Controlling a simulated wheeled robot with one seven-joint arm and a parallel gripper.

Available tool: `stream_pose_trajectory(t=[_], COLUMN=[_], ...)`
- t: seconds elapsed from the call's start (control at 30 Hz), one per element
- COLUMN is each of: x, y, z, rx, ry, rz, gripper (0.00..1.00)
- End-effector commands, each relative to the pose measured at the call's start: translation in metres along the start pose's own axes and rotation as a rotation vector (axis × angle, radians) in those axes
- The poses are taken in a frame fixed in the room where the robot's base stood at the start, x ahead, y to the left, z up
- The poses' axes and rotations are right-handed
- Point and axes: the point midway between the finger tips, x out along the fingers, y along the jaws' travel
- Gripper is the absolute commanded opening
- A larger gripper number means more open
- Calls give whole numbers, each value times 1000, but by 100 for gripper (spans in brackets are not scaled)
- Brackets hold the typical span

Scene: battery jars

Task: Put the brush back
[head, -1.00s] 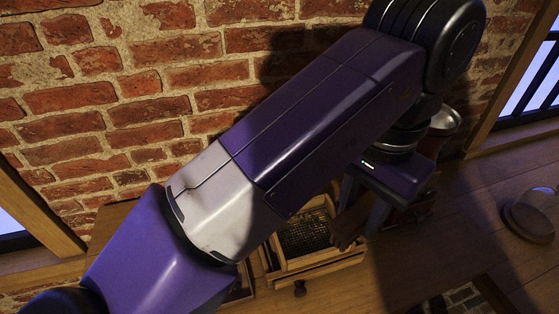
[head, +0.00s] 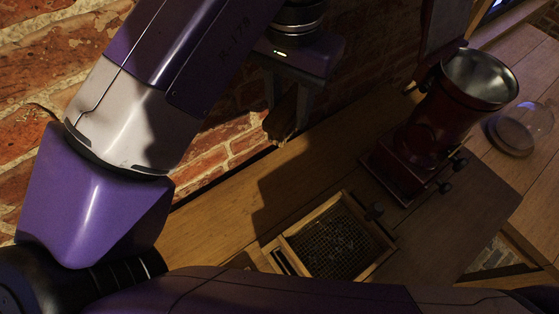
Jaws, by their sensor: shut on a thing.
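My gripper (head: 287,106) is at the upper middle of the head view, pointing down and shut on a brown, wooden-looking thing, apparently the brush (head: 283,124). The brush is in shadow between the two fingers, and its bristles cannot be made out. It appears held above the wooden bench (head: 225,215), near the brick wall. My purple and white arm covers much of the left and the bottom edge of the view.
A shallow wooden box with a dark mesh (head: 338,240) sits on the bench below the gripper. A dark red machine (head: 430,140) with a metal hopper (head: 480,78) stands to the right. A round glass-like cover (head: 520,128) lies farther right. Bare bench lies between gripper and box.

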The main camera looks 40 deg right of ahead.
Motion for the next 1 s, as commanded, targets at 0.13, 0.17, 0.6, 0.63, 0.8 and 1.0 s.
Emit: stream_pose_trajectory(t=[0.13,0.17,0.6,0.63,0.8,1.0], x=[35,43,139,142,154,180], y=[2,2,1,0,0,0], z=[0,0,0,0,0,0], rx=[-1,0,-3,-3,-1,-2], ry=[2,2,0,1,0,0], rz=[7,7,4,2,1,3], gripper=[0,0,0,0,0,0])
